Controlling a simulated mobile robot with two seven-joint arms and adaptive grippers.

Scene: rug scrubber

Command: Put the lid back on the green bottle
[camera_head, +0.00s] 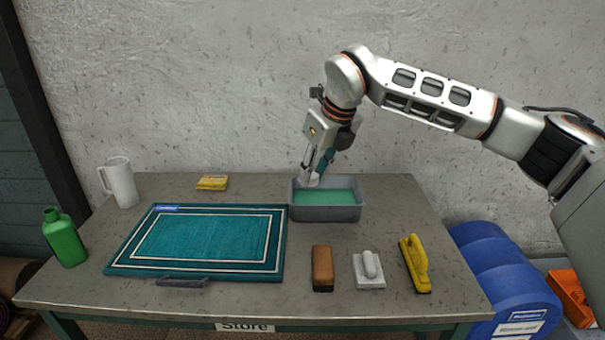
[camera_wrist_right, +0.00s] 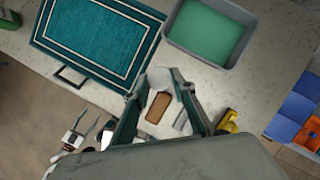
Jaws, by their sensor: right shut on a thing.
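The green bottle (camera_head: 64,238) stands upright at the left end of the table, its neck open at the top. Only a corner of it shows in the wrist view (camera_wrist_right: 8,18). My right gripper (camera_head: 313,178) is over the left part of the grey tub, far to the right of the bottle. It is shut on a small round white piece, which looks like the lid (camera_wrist_right: 159,77), between its fingertips. What seems to be part of my left arm, with its gripper (camera_wrist_right: 86,126), shows small at the lower left of the wrist view; its jaws are unclear.
The grey tub (camera_head: 325,213) holds green liquid. A teal rug board (camera_head: 120,262) lies between tub and bottle. A white jug (camera_head: 121,183) stands behind the bottle. A yellow sponge (camera_head: 212,183), brown brush (camera_head: 322,268), white scrubber (camera_head: 369,270) and yellow brush (camera_head: 414,263) are on the table.

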